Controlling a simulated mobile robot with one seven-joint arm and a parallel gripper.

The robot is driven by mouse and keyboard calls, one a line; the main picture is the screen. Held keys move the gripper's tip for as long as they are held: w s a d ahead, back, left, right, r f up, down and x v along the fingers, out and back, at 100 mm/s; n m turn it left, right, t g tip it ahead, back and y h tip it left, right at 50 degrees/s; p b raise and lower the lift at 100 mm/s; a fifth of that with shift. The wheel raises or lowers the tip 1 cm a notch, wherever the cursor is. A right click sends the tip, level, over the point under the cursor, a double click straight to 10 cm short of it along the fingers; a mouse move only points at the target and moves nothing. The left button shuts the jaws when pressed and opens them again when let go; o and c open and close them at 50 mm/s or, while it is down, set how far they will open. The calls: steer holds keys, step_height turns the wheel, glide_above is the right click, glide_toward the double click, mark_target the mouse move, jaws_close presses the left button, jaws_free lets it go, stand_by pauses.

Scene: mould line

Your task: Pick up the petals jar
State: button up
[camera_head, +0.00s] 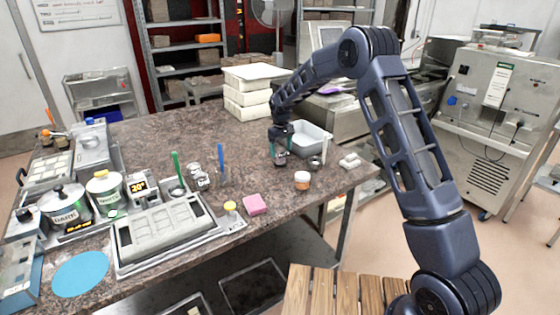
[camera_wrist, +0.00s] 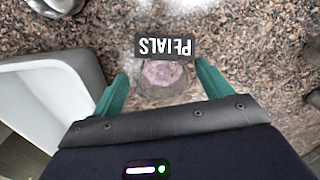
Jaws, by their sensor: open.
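The petals jar (camera_wrist: 163,80) is a clear round jar with pink-purple contents, seen from above in the wrist view. Its dark label reads PETALS, upside down in that view. My gripper (camera_wrist: 164,70) is open, with one green finger on each side of the jar. I cannot tell whether either finger touches it. In the head view my gripper (camera_head: 281,158) points down at the countertop (camera_head: 240,145), near its right end, and largely hides the jar.
A white bin (camera_head: 312,132) stands close by; it also shows in the wrist view (camera_wrist: 42,105). An orange-labelled jar (camera_head: 302,181), a small bowl (camera_head: 315,162) and white pieces (camera_head: 350,161) are nearby.

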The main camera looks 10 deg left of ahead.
steer(key=shift+a+f, duration=0.2)
steer(key=shift+f, duration=2.4)
steer(key=c, duration=1.1)
steer(key=shift+c, duration=0.2)
steer(key=shift+r, duration=0.15)
